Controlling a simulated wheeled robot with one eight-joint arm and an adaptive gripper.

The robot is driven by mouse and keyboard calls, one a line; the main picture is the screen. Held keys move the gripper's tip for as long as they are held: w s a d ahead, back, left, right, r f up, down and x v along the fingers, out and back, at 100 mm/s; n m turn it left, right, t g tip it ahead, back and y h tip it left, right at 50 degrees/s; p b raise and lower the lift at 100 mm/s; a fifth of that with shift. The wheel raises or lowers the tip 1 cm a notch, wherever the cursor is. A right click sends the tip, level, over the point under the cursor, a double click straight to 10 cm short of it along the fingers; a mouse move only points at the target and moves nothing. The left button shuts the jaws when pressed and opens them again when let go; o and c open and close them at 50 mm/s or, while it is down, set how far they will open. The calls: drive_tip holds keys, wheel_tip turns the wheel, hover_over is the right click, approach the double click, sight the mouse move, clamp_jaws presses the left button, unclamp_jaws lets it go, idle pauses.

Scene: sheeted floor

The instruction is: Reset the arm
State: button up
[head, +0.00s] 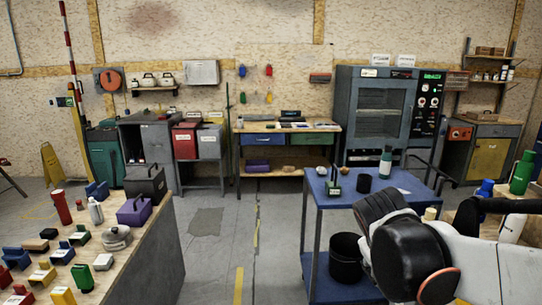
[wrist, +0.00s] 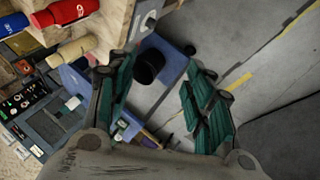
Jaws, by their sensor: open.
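My gripper (wrist: 160,92) shows in the wrist view with its two green-padded fingers spread apart and nothing between them. The floor and part of the blue cart lie beyond the fingers. In the head view my white and black arm (head: 425,250) reaches in from the lower right, in front of the right side of the blue cart (head: 312,210). I cannot make out the fingertips in that view.
A bench (head: 150,250) with several tools stands left. Floor between bench and cart is open. A red cylinder (wrist: 66,12) lies near my gripper's left side.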

drive_tip(key=s+a+m+t+y, duration=0.2)
drive_tip(key=s+a, duration=0.4)
drive_tip(key=s, duration=0.7)
drive_tip(key=shift+s+f+m+y, duration=0.25)
drive_tip(key=shift+s+m+y, duration=0.25)
drive_tip(key=shift+y, duration=0.7)
drive_tip(key=shift+w, duration=0.1)
